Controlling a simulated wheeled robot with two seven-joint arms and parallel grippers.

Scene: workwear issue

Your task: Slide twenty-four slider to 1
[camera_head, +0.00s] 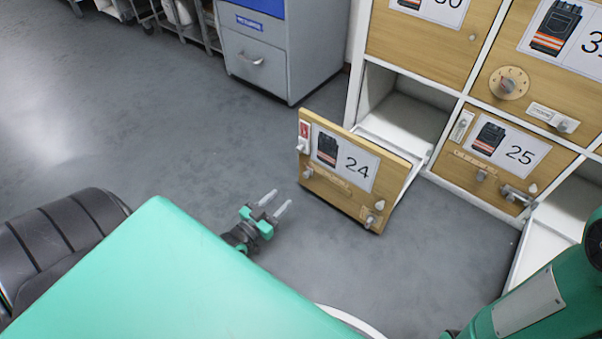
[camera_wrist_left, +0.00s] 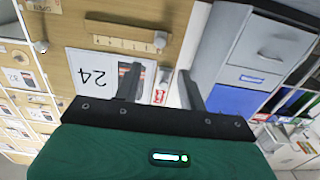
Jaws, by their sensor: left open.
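The drawer front marked 24 (camera_head: 343,170) belongs to a pulled-out drawer. A wooden slider strip with marks (camera_head: 338,184) runs along its lower part, and a pale knob (camera_head: 308,173) sits at the strip's left end in the head view. In the left wrist view, turned upside down, the strip (camera_wrist_left: 115,37) and its knob (camera_wrist_left: 160,40) also show. A red and white piece (camera_head: 304,133) with a pale knob is at the upper left corner. My left gripper (camera_head: 276,203) is open and empty, left of the drawer front and apart from it. My right gripper is out of view.
Cabinet doors or drawers, including 25 (camera_head: 519,155), stand at the right, with knobs sticking out. An open compartment (camera_head: 405,112) lies behind drawer 24. A grey cabinet (camera_head: 262,58) stands at the back. The floor left of the drawer is clear.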

